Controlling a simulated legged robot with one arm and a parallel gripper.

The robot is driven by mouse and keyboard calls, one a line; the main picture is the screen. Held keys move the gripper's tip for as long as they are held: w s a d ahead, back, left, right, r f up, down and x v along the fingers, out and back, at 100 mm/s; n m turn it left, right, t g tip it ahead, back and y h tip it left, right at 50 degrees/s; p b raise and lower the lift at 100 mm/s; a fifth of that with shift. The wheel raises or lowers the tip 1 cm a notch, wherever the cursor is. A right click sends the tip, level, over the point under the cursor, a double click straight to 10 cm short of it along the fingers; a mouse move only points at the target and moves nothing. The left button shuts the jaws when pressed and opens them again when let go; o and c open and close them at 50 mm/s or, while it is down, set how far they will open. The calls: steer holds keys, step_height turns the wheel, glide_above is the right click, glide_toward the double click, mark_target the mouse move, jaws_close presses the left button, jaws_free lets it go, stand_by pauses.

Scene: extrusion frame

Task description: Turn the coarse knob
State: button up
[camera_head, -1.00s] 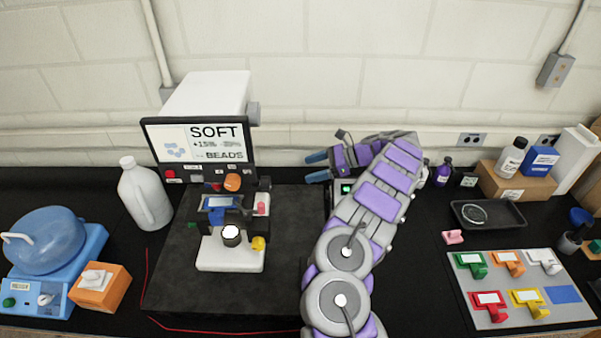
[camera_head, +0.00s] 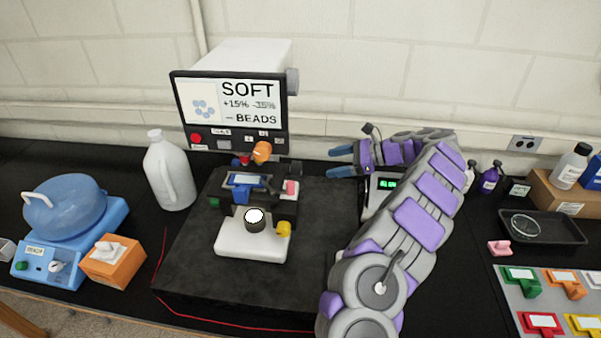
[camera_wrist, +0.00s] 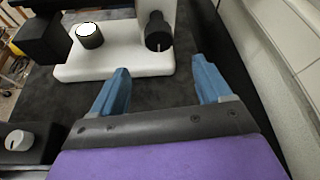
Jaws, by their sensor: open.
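A microscope-like instrument stands on a dark slab, with a white base (camera_head: 252,242). No label shows which part is the coarse knob. In the wrist view, a black knob with a white line (camera_wrist: 158,32) stands by the white base (camera_wrist: 112,66), ahead of my fingers. My gripper (camera_head: 340,161) is open and empty, with blue fingertips pointing left, right of the instrument and apart from it. The gripper also shows in the wrist view (camera_wrist: 160,72).
A monitor (camera_head: 230,108) reading SOFT and BEADS stands behind the instrument. A white jug (camera_head: 170,175) stands to its left. A small box with a green display (camera_head: 385,190) sits near my arm. A black tray (camera_head: 545,228) lies at right. The dark slab (camera_head: 195,265) has bare space in front.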

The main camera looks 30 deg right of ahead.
mark_target(300, 169)
steer(key=b+x, duration=0.2)
steer(key=x, duration=1)
steer(key=shift+s, duration=0.1)
steer(key=shift+c, duration=0.3)
steer(key=c, duration=0.9)
steer(key=shift+n+t+h+b, duration=0.4)
steer(key=shift+n+t+b, duration=0.4)
steer(key=shift+n, duration=0.3)
steer(key=shift+c, duration=0.2)
steer(key=o, duration=1)
